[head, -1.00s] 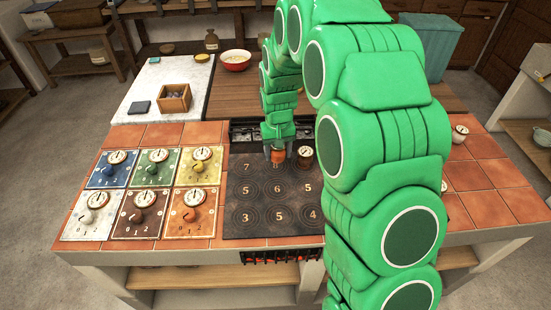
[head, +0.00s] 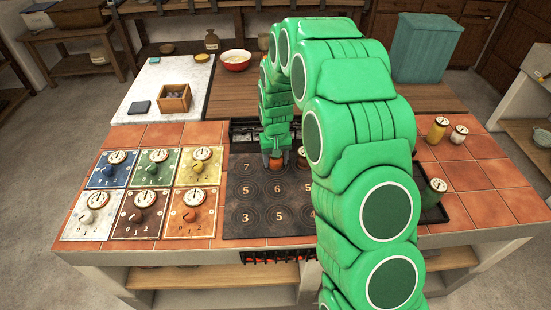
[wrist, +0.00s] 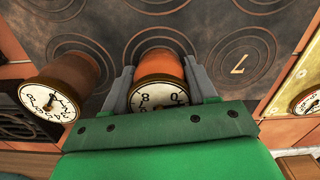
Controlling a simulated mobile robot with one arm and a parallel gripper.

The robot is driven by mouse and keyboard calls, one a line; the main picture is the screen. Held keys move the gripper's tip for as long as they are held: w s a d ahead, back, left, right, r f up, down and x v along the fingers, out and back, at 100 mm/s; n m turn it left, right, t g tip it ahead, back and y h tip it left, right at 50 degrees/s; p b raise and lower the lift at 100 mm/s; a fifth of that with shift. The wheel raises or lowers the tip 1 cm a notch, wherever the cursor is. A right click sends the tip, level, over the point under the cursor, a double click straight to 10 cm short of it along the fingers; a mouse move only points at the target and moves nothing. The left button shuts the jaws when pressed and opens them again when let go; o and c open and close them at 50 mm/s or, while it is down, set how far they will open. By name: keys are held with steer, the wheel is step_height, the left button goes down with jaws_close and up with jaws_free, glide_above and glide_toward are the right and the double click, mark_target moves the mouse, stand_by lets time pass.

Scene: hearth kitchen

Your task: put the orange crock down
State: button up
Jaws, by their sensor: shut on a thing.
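My gripper (head: 277,156) is shut on the orange crock (head: 276,164), with one finger on each side of it. In the wrist view the crock (wrist: 160,64) has an orange body and a pale dial top with numbers. It is over or on a ringed spot of the dark hob plate (head: 240,218), in the back row, right of the spot marked 7. I cannot tell whether its base touches the plate. A brown crock (wrist: 76,74) stands close beside it; in the head view it is mostly hidden behind my arm.
Several coloured knob panels (head: 153,168) lie left of the hob. A yellow crock (head: 438,131), a white crock (head: 458,135) and a green crock (head: 435,190) stand on the right. A wooden box (head: 174,98) sits on the pale board at the back left.

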steer(key=shift+f, duration=0.1)
steer(key=o, duration=1.2)
steer(key=shift+o, duration=0.2)
step_height(320, 180, up, 12)
steer(key=shift+r, duration=0.1)
steer(key=shift+s+r, duration=0.1)
steer(key=s+d+r, duration=0.3)
steer(key=s+r, duration=0.1)
steer(key=s, duration=1)
steer(key=s+d+r+m+g, duration=0.1)
steer(key=s+d+r, duration=0.3)
steer(key=s, duration=1)
steer(key=s+d+r, duration=0.4)
steer(key=s+r, duration=0.1)
steer(key=s, duration=0.9)
steer(key=shift+s+m+g, duration=0.4)
